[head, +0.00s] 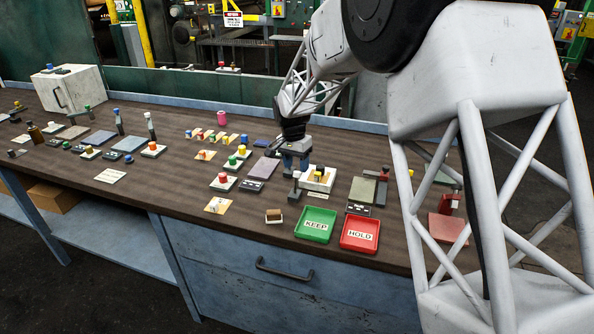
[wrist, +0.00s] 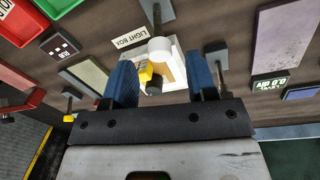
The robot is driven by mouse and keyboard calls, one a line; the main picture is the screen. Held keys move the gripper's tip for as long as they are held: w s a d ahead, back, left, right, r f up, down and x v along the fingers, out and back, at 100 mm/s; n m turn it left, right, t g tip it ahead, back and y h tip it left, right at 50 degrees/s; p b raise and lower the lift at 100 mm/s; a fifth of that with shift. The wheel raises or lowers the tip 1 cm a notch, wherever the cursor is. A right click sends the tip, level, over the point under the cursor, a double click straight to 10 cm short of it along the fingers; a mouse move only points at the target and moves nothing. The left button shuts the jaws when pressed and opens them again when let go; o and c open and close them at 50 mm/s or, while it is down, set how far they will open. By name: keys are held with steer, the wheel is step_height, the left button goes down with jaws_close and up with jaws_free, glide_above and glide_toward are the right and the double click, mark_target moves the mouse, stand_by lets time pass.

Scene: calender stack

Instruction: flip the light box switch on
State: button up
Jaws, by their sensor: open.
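The light box (wrist: 172,48) is a white box near the middle of the wrist view, beside a tag reading LIGHT BOX (wrist: 130,37). In the head view my gripper (head: 296,163) points down just behind and left of the box.
A green KEEP tray (head: 316,237) and a red HOLD tray (head: 376,247) sit at the front edge. A grey-green panel (head: 363,190) lies to the right, a purple panel (head: 264,168) to the left. Several coloured knobs stand further left.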

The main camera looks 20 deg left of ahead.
mark_target(297, 181)
steer(key=shift+d+f, duration=0.1)
steer(key=shift+f, duration=1.15)
jaws_close()
